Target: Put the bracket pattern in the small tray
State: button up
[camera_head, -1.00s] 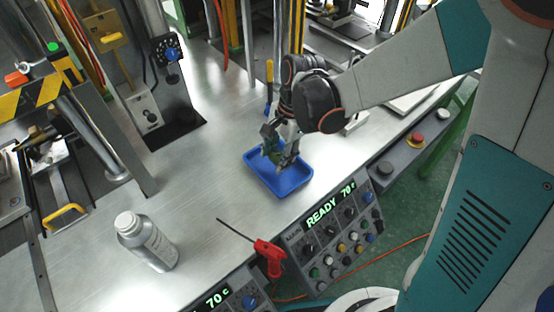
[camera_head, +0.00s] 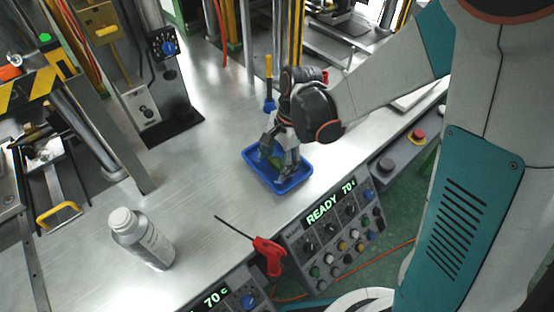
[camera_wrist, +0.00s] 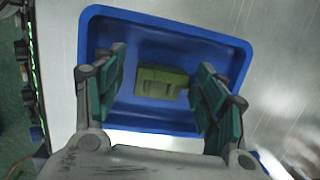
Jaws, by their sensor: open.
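The bracket pattern (camera_wrist: 162,81) is a small olive-green block. In the wrist view it lies inside the small blue tray (camera_wrist: 190,35), between my open fingers and apart from both. The tray (camera_head: 290,184) rests on the metal table in the head view. My gripper (camera_head: 277,167) is over the tray, pointing down, with its fingers spread. In the wrist view my gripper (camera_wrist: 160,88) shows teal finger pads on either side of the block. In the head view the pattern is mostly hidden by the fingers.
A grey bottle (camera_head: 140,238) stands at the front left. A red-handled screwdriver (camera_head: 268,254) lies by the control panel (camera_head: 335,225). A blue and yellow tool (camera_head: 269,88) stands behind the tray. The table left of the tray is clear.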

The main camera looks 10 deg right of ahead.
jog(key=s+p+v, duration=0.1)
jog(key=p+v, duration=0.4)
jog(key=v, duration=0.7)
jog(key=s+d+r+n+t+h, duration=0.2)
jog(key=s+d+r+n+t, duration=0.5)
jog(key=s+d+r+n, duration=0.3)
jog(key=shift+s+d+r+n+t, duration=0.4)
jog(key=shift+s+d+n, duration=0.4)
jog(key=shift+d, duration=0.15)
dwell(0.5)
